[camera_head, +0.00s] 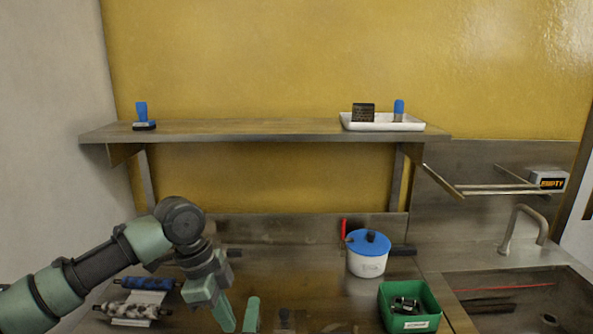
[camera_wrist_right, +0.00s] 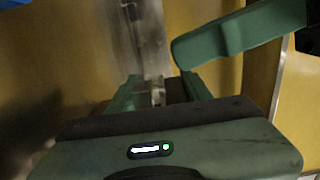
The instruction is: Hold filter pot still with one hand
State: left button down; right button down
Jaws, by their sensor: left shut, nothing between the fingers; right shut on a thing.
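A white pot with a blue lid and a black knob (camera_head: 367,255), which looks like the filter pot, stands upright on the steel counter. A dark handle points right from it. My left gripper (camera_head: 224,314) is shut and empty, low over the counter, well left of the pot and apart from it. My right gripper (camera_wrist_right: 158,92) shows in the right wrist view, shut on a narrow grey metal piece (camera_wrist_right: 157,96). What this piece belongs to cannot be told. I cannot make out the right gripper clearly in the head view.
A green bin (camera_head: 386,315) with dark items stands in front of the pot. A sink (camera_head: 560,311) with a tap is at the right. A shelf (camera_head: 250,129) with a white tray (camera_head: 350,125) hangs above the counter.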

pick_arm(q)
jog(key=shift+w+d, duration=0.25)
jog(key=shift+d, duration=0.3)
dwell(0.8)
jog(key=shift+w, duration=0.1)
jog(key=shift+w, duration=1.25)
jog(key=shift+w, duration=0.1)
jog(key=shift+a, duration=0.1)
dwell(0.3)
jog(key=d+v, duration=0.1)
jog(key=v, duration=0.4)
jog(key=shift+w+r, duration=0.15)
jog(key=shift+r, duration=0.4)
